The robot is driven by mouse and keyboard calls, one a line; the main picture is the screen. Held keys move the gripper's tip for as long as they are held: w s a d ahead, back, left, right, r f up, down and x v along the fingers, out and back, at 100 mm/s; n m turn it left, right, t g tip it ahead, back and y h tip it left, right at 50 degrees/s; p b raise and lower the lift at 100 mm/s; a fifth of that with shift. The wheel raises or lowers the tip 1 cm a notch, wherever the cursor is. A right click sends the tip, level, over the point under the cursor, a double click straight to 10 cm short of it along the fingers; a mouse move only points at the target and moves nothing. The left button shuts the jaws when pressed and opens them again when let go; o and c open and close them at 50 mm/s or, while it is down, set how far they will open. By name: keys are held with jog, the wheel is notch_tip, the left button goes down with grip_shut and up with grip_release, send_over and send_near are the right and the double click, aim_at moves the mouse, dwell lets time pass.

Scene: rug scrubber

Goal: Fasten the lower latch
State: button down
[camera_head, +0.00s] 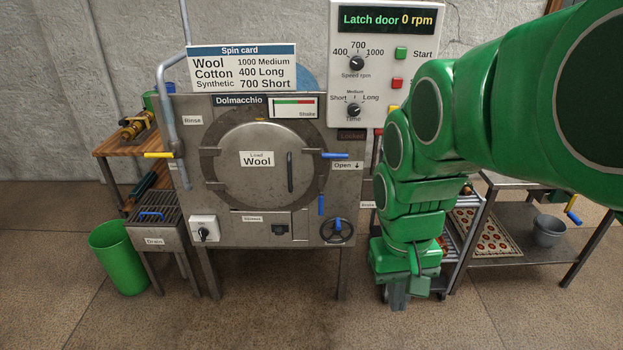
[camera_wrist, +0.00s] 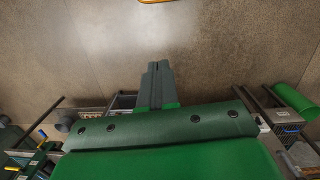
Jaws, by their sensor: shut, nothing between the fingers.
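The machine's round steel door (camera_head: 255,178) is closed to the eye, with a "Load Wool" label on it. At its right edge, an upper blue latch handle (camera_head: 335,156) lies horizontal. Below it, a lower blue latch handle (camera_head: 321,205) hangs vertical. Whether either latch is engaged is too small to tell. My gripper (camera_head: 397,300) points down, low to the right of the machine, well apart from both latches. In the wrist view my gripper (camera_wrist: 157,68) has its fingers together with nothing between them, above bare floor.
The control panel (camera_head: 384,62) reads "Latch door 0 rpm". A black handwheel (camera_head: 338,231) sits below the lower latch. A cart (camera_head: 448,255) stands right behind my arm, and a steel table (camera_head: 525,263) is further right. A green bin (camera_head: 117,258) stands left. Floor in front is clear.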

jog(key=w+a+f+t, duration=0.1)
jog(key=w+a, duration=0.2)
jog(key=w, duration=0.8)
jog(key=w+a+f+h, duration=0.1)
jog(key=w+a+f, duration=0.15)
jog(key=w, duration=0.85)
jog(key=w+a+f+t, duration=0.1)
jog(key=w+a, duration=0.2)
jog(key=w, duration=0.8)
jog(key=w+a+f+t+h, duration=0.1)
jog(key=w+a+f, duration=0.3)
jog(key=w+f, duration=0.3)
jog(key=w+a+f+t+h, duration=0.1)
jog(key=w+a+f, duration=0.3)
jog(key=w+f, duration=0.4)
jog(key=w+a+f+t+h, duration=0.1)
jog(key=w+a+f, duration=0.3)
jog(key=w, duration=0.9)
jog(key=shift+f+t, duration=0.8)
jog(key=shift+f, duration=0.9)
jog(key=shift+a, duration=0.1)
jog(key=shift+w, duration=0.1)
